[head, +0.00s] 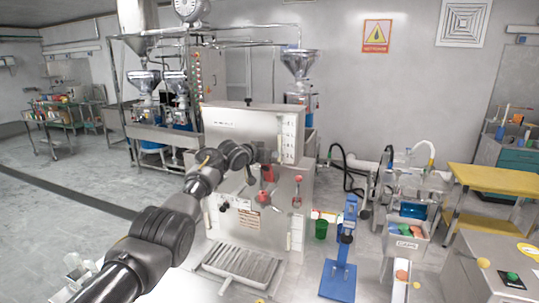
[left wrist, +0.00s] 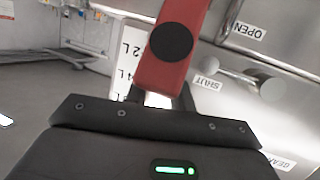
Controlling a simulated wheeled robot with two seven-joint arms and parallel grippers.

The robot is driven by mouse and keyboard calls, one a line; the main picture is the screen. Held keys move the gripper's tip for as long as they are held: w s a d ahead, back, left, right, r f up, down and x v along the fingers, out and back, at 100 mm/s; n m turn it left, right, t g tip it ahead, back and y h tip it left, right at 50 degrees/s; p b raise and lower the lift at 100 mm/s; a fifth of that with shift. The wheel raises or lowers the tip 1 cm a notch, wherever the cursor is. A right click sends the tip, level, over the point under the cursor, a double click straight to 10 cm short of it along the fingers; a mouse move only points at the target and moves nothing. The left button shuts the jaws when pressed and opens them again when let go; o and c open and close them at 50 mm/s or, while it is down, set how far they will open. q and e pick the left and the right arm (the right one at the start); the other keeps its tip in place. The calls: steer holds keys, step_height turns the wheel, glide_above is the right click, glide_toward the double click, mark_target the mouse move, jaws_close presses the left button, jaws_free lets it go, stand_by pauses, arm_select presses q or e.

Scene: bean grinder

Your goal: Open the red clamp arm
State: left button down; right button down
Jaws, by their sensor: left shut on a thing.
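The red clamp arm (head: 268,173) is on the front of the steel grinder machine (head: 222,190), just below my left gripper (head: 262,154). In the left wrist view the red clamp arm (left wrist: 178,45) is a flat red bar with a round black disc, running up from between my fingers. My left gripper (left wrist: 160,96) is shut on it. The fingertips are partly hidden by the bar and the gripper body. My right gripper is not in view.
Labels reading OPEN (left wrist: 249,31) and SHUT (left wrist: 207,82) are beside the arm. A red-knobbed lever (head: 297,190) is to its right on the machine. A green cup (head: 321,229) and a blue stand (head: 338,279) stand to the right.

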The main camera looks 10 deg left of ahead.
arm_select(q)
steer(key=shift+s+f, duration=0.1)
steer(key=shift+f, duration=0.5)
steer(key=c, duration=1.4)
jaws_free()
steer(key=shift+o, duration=0.7)
steer(key=shift+a+r, duration=0.1)
steer(key=shift+r, duration=0.1)
steer(key=shift+f, duration=0.1)
steer(key=shift+s+a+r+p, duration=0.15)
steer(key=shift+r+p, duration=0.35)
steer(key=shift+s+a+r+p, duration=0.1)
steer(key=shift+a+r+p, duration=0.05)
steer(key=shift+r+p, duration=0.35)
steer(key=shift+s+a+r, duration=0.25)
steer(key=shift+s+r, duration=0.1)
steer(key=shift+r, duration=0.15)
steer(key=shift+s+a+r, duration=0.2)
steer(key=shift+s+r, duration=0.15)
steer(key=shift+r, duration=0.15)
steer(key=s+a+r, duration=0.2)
steer(key=s+r, duration=0.1)
steer(key=r, duration=0.3)
steer(key=shift+s+a+r, duration=0.2)
steer(key=shift+s+a, duration=0.1)
steer(key=shift+s, duration=0.05)
